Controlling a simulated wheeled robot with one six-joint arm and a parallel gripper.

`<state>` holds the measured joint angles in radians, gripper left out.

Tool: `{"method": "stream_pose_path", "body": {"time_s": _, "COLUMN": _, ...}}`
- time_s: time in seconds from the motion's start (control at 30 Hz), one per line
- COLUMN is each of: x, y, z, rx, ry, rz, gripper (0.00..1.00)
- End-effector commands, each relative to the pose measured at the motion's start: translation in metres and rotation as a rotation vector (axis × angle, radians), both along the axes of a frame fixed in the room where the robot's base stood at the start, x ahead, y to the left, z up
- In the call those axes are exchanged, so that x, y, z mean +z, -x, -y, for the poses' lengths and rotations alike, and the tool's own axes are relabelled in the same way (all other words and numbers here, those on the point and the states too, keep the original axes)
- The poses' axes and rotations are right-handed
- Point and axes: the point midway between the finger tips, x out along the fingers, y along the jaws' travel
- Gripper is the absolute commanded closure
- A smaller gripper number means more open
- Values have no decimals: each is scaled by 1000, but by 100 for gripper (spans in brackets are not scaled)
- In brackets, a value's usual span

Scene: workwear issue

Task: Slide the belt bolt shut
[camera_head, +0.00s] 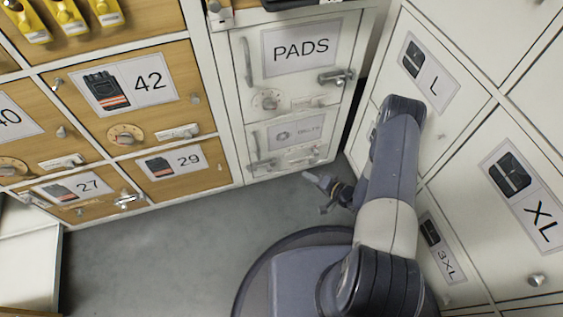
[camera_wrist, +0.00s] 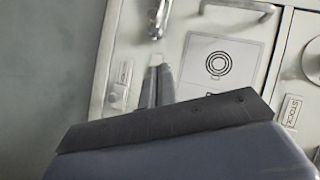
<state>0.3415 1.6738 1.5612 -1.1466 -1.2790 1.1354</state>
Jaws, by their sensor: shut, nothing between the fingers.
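The belt door, low in the pale cabinet, has a label (camera_head: 292,132) with a coil picture, which also shows in the wrist view (camera_wrist: 222,62). A metal bolt (camera_head: 262,163) sits at the door's lower left; it appears to be the bright fitting at the top of the wrist view (camera_wrist: 158,18). I cannot tell how far it is slid. My gripper (camera_head: 312,178) is shut and empty, low in front of the cabinet. In the wrist view its fingertips (camera_wrist: 157,68) lie just below the bolt, apart from it in the picture. The gripper's body hides the lower wrist view.
The PADS door (camera_head: 350,55) above has its own latch (camera_head: 335,77). White lockers, including L (camera_head: 440,110) and XL, stand close on the right beside my arm. Wooden numbered lockers (camera_head: 185,60) are on the left. The grey floor (camera_head: 165,240) at left is clear.

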Motion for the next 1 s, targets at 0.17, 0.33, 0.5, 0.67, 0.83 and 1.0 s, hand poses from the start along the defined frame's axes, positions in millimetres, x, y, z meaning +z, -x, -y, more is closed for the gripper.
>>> {"method": "stream_pose_path", "body": {"time_s": 0.17, "x": 0, "y": 1, "z": -1, "rx": 2, "ry": -10, "rz": 1, "gripper": 100}}
{"method": "stream_pose_path", "body": {"time_s": 0.33, "x": -1, "y": 1, "z": -1, "rx": 2, "ry": -9, "rz": 1, "gripper": 100}}
{"method": "stream_pose_path", "body": {"time_s": 0.5, "x": -4, "y": -3, "z": -6, "rx": 5, "ry": -7, "rz": 2, "gripper": 100}}
{"method": "stream_pose_path", "body": {"time_s": 0.67, "x": -13, "y": -17, "z": -22, "rx": 7, "ry": -7, "rz": 3, "gripper": 100}}
{"method": "stream_pose_path", "body": {"time_s": 0.83, "x": -25, "y": -39, "z": -47, "rx": 8, "ry": -6, "rz": 5, "gripper": 100}}
{"method": "stream_pose_path", "body": {"time_s": 1.0, "x": -36, "y": -62, "z": -72, "rx": 7, "ry": -7, "rz": 4, "gripper": 100}}
